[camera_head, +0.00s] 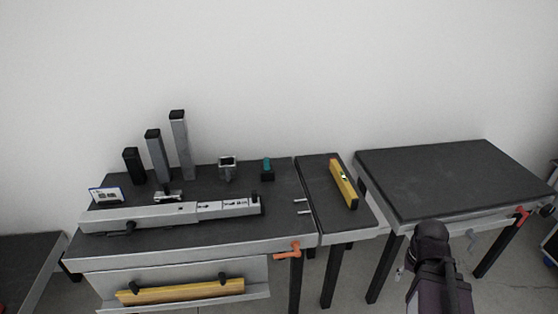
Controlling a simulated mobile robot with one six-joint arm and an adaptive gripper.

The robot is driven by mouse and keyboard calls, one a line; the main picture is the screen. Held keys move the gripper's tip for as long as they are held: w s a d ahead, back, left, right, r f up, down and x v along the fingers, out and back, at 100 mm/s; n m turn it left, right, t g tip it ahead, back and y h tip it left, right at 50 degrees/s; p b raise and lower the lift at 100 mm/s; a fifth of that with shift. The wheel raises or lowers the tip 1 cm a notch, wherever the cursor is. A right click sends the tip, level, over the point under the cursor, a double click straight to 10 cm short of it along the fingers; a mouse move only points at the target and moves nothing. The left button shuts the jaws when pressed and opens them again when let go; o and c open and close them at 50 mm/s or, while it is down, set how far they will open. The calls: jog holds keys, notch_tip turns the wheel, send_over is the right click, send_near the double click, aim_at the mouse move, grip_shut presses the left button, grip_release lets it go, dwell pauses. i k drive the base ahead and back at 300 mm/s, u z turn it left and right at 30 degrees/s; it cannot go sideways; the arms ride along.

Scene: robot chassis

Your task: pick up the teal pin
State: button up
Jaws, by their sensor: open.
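The teal pin (266,164) stands upright in a small black block (267,175) near the back right of the left table (290,207). It is small in this view, and its lower part is hidden in or behind the block. Part of my arm (436,270) shows at the bottom right, in front of the right table and well apart from the pin. My gripper's fingers do not show.
A grey square holder (227,169) stands left of the pin. Three upright posts stand farther left. A long grey rail (150,214) lies in front. A yellow level (343,184) lies on the narrow middle table. The right table (450,180) is bare.

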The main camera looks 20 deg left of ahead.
aim_at(267, 166)
jog(key=z, duration=0.4)
jog(key=i, duration=1.5)
jog(key=u, duration=0.7)
jog(key=i, duration=0.65)
jog(key=u, duration=0.45)
